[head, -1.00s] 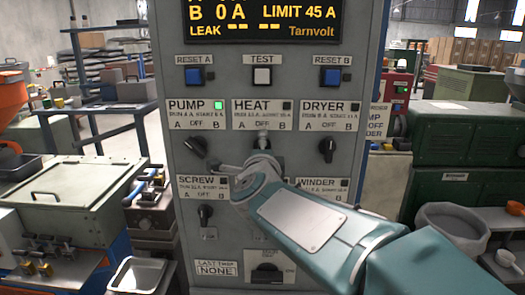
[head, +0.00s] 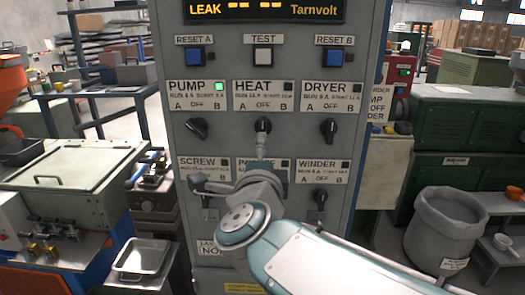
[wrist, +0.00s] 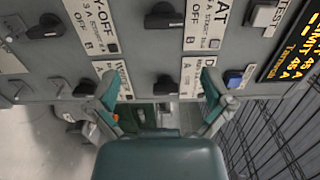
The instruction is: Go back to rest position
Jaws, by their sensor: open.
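My gripper (head: 230,165) is open and empty in front of the grey control panel (head: 365,70), over the screw and middle lower labels. In the wrist view, its two teal fingers (wrist: 159,88) are spread apart, with nothing between them. The pump knob (head: 197,128) is tilted, and a green lamp (head: 219,87) is lit beside its label. The heat knob (head: 263,125) and dryer knob (head: 328,128) stand upright. The winder knob (head: 319,196) is clear of my arm.
A metal tray (head: 142,257) and a pale green machine box (head: 72,178) stand left of the panel. A grey bin (head: 446,232) and green cabinets (head: 455,185) are on the right. In the wrist view, dark wire mesh (wrist: 270,135) lies to the right.

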